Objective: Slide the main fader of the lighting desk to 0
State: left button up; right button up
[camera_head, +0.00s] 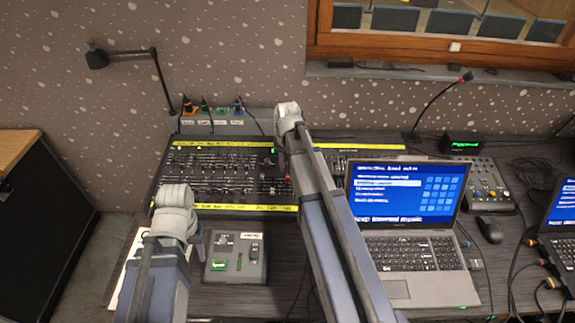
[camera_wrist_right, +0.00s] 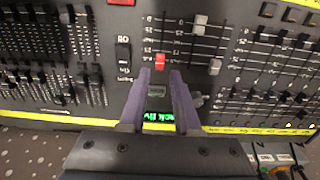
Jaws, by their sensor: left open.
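The lighting desk (camera_head: 215,146) is a dark panel full of sliders, edged with yellow strips. In the right wrist view, a red fader knob (camera_wrist_right: 160,62) sits in its slot beside a printed scale; its numbers are too small to read. This seems to be the main fader. My right gripper (camera_wrist_right: 160,78) has its two purple fingers apart, with the red knob just beyond and between their tips; contact cannot be told. In the head view, my right gripper (camera_head: 281,152) is over the desk, partly hidden by its arm. My left gripper (camera_head: 199,243) is open and empty near the desk's front edge.
Grey and white fader knobs (camera_wrist_right: 200,24) stand close to the red one. A small control box (camera_head: 236,258) lies in front of the desk, beside my left gripper. A laptop (camera_head: 415,250) stands right of my right arm. A gooseneck lamp (camera_head: 158,75) rises behind.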

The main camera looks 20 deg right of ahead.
aim_at(288, 177)
pick_arm(q)
jog(key=shift+f+b, duration=1.9)
jog(key=shift+f, duration=0.4)
pick_arm(e)
jog(key=shift+w+d+f, duration=0.1)
jog(key=shift+f, duration=1.1)
jog(key=shift+w+f, duration=0.1)
jog(key=shift+f, duration=1.05)
grip_shut()
jog(key=shift+s, duration=0.2)
pick_arm(q)
jog(key=shift+f, duration=0.25)
pick_arm(e)
jog(key=shift+s+a+f, duration=0.1)
jog(key=shift+s+a, duration=0.35)
jog(key=shift+s, duration=0.4)
jog(key=shift+s+a+f, duration=0.1)
jog(key=shift+s+a, duration=0.35)
jog(key=shift+s, duration=0.4)
jog(key=shift+s+a, duration=0.45)
jog(key=shift+s, duration=0.4)
grip_release()
